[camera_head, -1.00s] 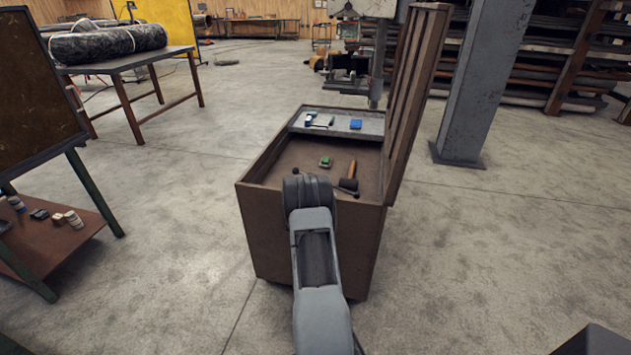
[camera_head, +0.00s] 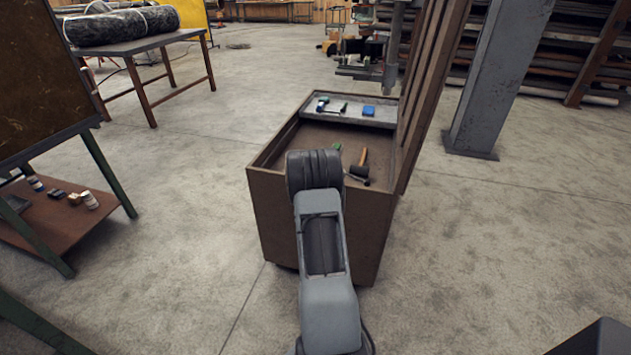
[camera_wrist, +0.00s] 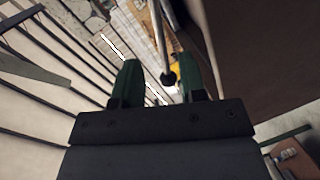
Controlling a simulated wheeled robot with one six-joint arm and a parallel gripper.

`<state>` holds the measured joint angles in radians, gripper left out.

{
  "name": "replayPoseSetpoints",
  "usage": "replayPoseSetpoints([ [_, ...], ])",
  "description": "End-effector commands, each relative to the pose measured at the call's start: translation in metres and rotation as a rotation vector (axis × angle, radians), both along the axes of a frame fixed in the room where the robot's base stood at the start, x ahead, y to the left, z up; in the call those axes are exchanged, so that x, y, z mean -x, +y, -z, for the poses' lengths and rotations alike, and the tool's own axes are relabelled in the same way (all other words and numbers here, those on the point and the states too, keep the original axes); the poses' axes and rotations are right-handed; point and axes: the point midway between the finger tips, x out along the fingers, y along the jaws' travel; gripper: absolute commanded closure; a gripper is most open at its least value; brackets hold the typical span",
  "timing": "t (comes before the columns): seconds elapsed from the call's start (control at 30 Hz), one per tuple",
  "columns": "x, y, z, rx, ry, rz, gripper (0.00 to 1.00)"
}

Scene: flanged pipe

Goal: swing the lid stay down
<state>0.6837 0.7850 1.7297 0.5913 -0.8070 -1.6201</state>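A brown chest (camera_head: 320,225) stands ahead with its ribbed lid (camera_head: 432,90) raised upright on the right. In the wrist view a thin metal rod (camera_wrist: 159,35) with a black ball end (camera_wrist: 168,78) looks like the lid stay. Its ball end appears between my gripper's two green fingers (camera_wrist: 160,68), which are apart. I see gaps beside the ball and cannot tell its depth relative to the fingers.
Inside the chest are a grey tray (camera_head: 372,123) with small tools, a blue block (camera_head: 369,111) and a mallet (camera_head: 359,168). A grey column (camera_head: 500,75) stands to the right. A shelf stand (camera_head: 65,222) is at the left. Floor between is clear.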

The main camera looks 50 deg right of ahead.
Motion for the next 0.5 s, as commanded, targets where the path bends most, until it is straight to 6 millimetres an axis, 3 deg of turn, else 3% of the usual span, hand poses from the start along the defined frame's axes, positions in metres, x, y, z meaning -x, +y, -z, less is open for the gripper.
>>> replayPoseSetpoints([
  [0.2, 0.017, 0.037, -0.009, -0.001, 0.0, -0.002, 0.62],
  [0.5, 0.03, 0.062, -0.015, 0.001, 0.0, -0.001, 0.62],
])
